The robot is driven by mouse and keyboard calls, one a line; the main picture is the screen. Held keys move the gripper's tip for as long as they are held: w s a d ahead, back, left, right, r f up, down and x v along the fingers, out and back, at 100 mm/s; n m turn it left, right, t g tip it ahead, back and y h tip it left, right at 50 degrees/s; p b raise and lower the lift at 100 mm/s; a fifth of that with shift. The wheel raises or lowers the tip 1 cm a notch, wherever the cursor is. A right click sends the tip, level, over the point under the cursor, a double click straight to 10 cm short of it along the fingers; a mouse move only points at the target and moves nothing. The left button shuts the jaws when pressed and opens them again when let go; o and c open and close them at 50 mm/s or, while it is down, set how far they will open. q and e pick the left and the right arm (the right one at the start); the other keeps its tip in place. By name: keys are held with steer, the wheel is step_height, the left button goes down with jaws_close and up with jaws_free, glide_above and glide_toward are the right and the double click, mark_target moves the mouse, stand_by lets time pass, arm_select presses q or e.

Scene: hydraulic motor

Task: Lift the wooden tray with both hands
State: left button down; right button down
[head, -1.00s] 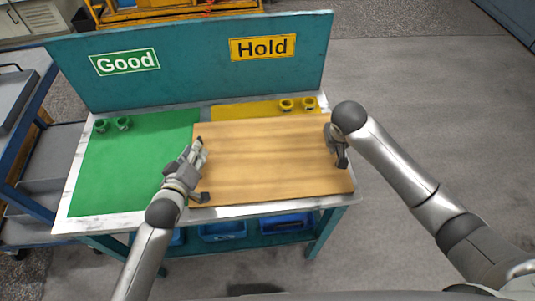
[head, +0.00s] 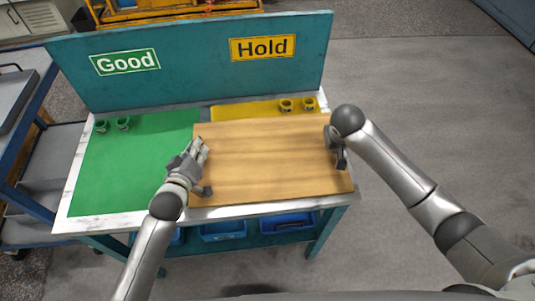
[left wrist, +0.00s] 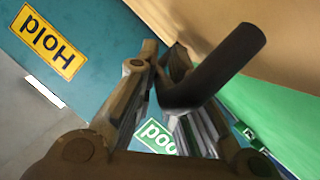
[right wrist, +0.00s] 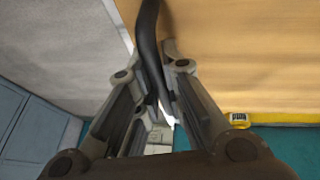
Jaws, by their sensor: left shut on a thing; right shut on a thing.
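The wooden tray (head: 272,160) lies flat on the right part of the workbench, with a dark handle at each short end. My left gripper (head: 199,160) is at the tray's left end, shut on the left dark handle (left wrist: 222,68). My right gripper (head: 335,148) is at the right end, shut on the right dark handle (right wrist: 149,42). The right wrist view shows the handle between its fingers. The tray's underside is hidden, and I see no clear gap between tray and bench.
The bench has a green mat (head: 105,175) at left and a yellow strip (head: 245,110) behind the tray. Small green parts (head: 123,123) and yellow parts (head: 287,105) stand near the back panel (head: 195,65). A blue cart (head: 35,160) stands at left. The floor at right is clear.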

arm_select(q)
steer(key=shift+w+r, duration=0.1)
steer(key=shift+r, duration=0.1)
arm_select(e)
steer(key=shift+w+r, duration=0.1)
steer(key=shift+r, duration=0.1)
